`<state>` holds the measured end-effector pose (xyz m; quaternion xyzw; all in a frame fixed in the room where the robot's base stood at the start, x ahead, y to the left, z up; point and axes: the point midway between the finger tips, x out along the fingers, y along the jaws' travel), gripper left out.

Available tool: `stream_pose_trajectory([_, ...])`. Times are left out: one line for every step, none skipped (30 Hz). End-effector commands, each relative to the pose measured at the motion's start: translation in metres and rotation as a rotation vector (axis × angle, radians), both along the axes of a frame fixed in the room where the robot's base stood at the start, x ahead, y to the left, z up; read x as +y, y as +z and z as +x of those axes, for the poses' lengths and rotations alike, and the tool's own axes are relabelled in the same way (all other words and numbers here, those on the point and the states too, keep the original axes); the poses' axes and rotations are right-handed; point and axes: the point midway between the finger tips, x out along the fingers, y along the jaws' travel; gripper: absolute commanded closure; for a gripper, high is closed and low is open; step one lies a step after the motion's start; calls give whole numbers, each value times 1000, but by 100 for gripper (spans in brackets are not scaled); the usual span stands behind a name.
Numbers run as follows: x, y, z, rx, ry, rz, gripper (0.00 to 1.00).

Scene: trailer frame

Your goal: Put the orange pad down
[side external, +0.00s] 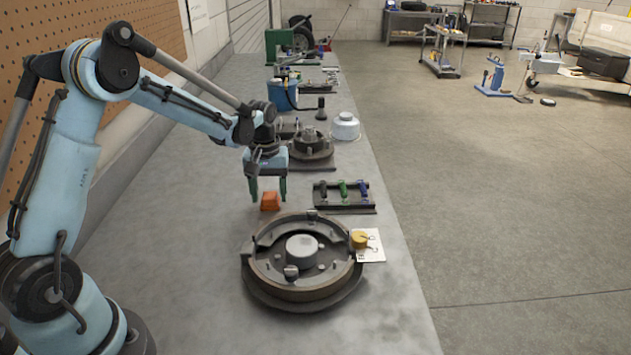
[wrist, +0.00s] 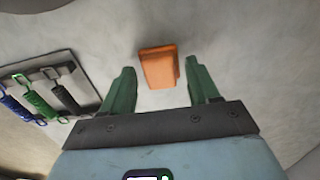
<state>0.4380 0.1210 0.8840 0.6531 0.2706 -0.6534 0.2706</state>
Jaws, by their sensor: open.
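The orange pad (side external: 270,201) rests on the grey workbench, just behind the large round drum in the side view. It also shows in the wrist view (wrist: 158,67), between and a little beyond the two green fingertips. My gripper (side external: 267,190) is open and points down over the pad. In the wrist view my gripper (wrist: 162,85) has a finger on each side of the pad, with a gap on both sides. Neither finger appears to touch it.
A brake drum assembly (side external: 272,290) stands in front of the pad. A dark tray (side external: 345,208) with blue, green and black springs lies to the right. A yellow item (side external: 359,240) sits on a white card (side external: 371,252). The bench (side external: 205,220) left of the pad is clear.

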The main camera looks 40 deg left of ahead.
Motion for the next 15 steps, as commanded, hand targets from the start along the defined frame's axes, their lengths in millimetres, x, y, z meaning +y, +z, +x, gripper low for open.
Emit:
stream_pose_trajectory([0,3,0,0,0,0,40])
stream_pose_trajectory([0,6,0,0,0,0,40])
stream_pose_trajectory([0,10,0,0,0,0,40])
stream_pose_trajectory([0,14,0,0,0,0,40])
stream_pose_trajectory([0,19,0,0,0,0,40])
stream_pose_trajectory([0,26,0,0,0,0,40])
stream_pose_trajectory([0,32,0,0,0,0,40])
stream_pose_trajectory([0,38,0,0,0,0,40])
stream_pose_trajectory([0,46,0,0,0,0,40])
stream_pose_trajectory([0,52,0,0,0,0,40])
stream_pose_trajectory([0,58,0,0,0,0,40])
stream_pose_trajectory([0,66,-1,0,0,0,40])
stream_pose_trajectory([0,72,0,0,0,0,40])
stream_pose_trajectory([0,77,0,0,0,0,40])
stream_pose_trajectory([0,84,0,0,0,0,40])
